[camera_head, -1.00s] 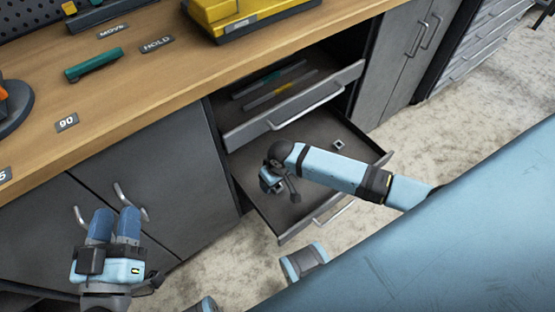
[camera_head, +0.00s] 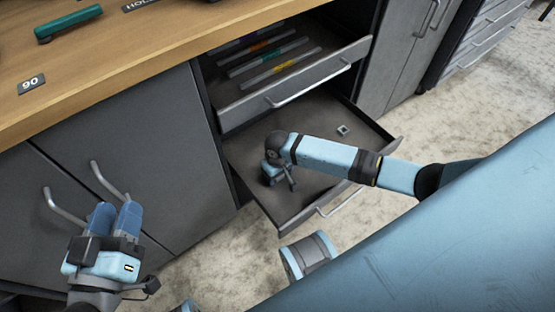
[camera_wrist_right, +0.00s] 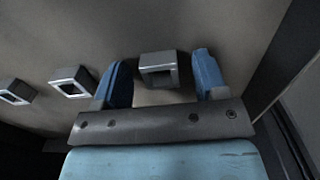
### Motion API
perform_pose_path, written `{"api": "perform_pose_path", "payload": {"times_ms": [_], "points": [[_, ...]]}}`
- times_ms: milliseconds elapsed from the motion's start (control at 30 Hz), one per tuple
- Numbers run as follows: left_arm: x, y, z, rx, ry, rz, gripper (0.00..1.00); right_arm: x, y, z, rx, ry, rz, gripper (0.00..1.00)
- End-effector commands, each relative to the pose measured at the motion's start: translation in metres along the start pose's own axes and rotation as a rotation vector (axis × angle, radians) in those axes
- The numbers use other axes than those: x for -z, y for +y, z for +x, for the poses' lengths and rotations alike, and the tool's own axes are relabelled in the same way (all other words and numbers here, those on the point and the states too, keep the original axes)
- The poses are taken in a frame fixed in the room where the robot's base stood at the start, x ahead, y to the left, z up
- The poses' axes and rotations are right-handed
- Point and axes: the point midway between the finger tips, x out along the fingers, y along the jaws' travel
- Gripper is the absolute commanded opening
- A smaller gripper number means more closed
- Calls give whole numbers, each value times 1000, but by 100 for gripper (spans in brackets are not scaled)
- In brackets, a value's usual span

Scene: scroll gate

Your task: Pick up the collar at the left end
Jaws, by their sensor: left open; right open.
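In the right wrist view three square, hollow grey metal collars stand in a row on the drawer floor. One collar (camera_wrist_right: 159,70) is at the row's right end there, between the two blue fingers of my right gripper (camera_wrist_right: 162,82), with gaps at both sides. The middle collar (camera_wrist_right: 72,82) is just outside the left finger. Another collar (camera_wrist_right: 14,92) is at the picture's left edge. In the head view my right gripper (camera_head: 272,177) is low at the left of the lower drawer, its fingertips hidden. One collar (camera_head: 342,130) shows to its right. My left gripper (camera_head: 114,218) is open and empty before the cabinet doors.
The lower drawer (camera_head: 240,155) is pulled out, its side walls close to my right gripper. Above it, the open upper drawer (camera_head: 325,75) holds several flat strips. Door handles (camera_head: 62,207) are near my left gripper. A green tool (camera_head: 68,24) lies on the bench.

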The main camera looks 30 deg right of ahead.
Motion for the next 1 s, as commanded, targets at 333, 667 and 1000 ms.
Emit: {"api": "perform_pose_path", "payload": {"times_ms": [333, 667, 1000], "points": [[0, 0, 0, 0, -1, 0, 43, 0, 0, 0, 0, 1, 0, 34], [1, 0, 0, 0, 0, 0, 43, 0, 0, -1, 0, 1, 0, 10], [28, 5, -2, 9, 74, -1, 43, 0, 4, -19, 0, 2, 2, 10]]}}
